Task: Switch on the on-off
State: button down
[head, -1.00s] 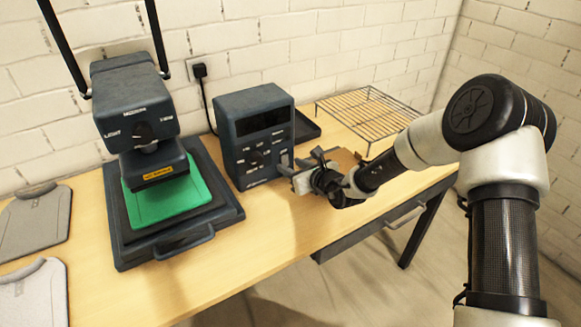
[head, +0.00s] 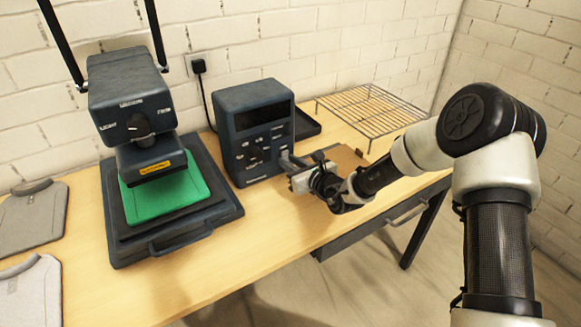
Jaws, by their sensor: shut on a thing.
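The dark control box (head: 262,118) stands on the table in the head view, with a black display, several small knobs or buttons and white labels on its front. My gripper (head: 288,159) is at the lower right of that front, with its fingertips against or very close to the panel. It is shut on a small part there, which I take to be the on-off switch. The fingers hide this part, so its position cannot be read. The labels are too small to read clearly.
A heat press (head: 130,95) with a green pad (head: 165,195) stands left of the box. A wire rack (head: 370,108) is at the back right, and a dark tray (head: 306,124) lies behind the box. Grey garments (head: 30,215) lie at far left. The table front is clear.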

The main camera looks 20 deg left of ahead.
jog(key=shift+f+t+y+b, duration=0.4)
jog(key=shift+f+t+b, duration=0.1)
jog(key=shift+b, duration=0.3)
jog(key=shift+r, duration=0.3)
jog(key=c, duration=1.6)
grip_release()
jog(key=shift+d, duration=0.1)
jog(key=p+v, duration=0.1)
jog(key=v, duration=0.7)
jog(key=p+v, duration=0.1)
jog(key=v, duration=0.8)
jog(key=shift+s+d+f, duration=0.1)
jog(key=shift+d+f, duration=0.05)
jog(key=shift+f, duration=0.05)
jog(key=shift+r, duration=0.1)
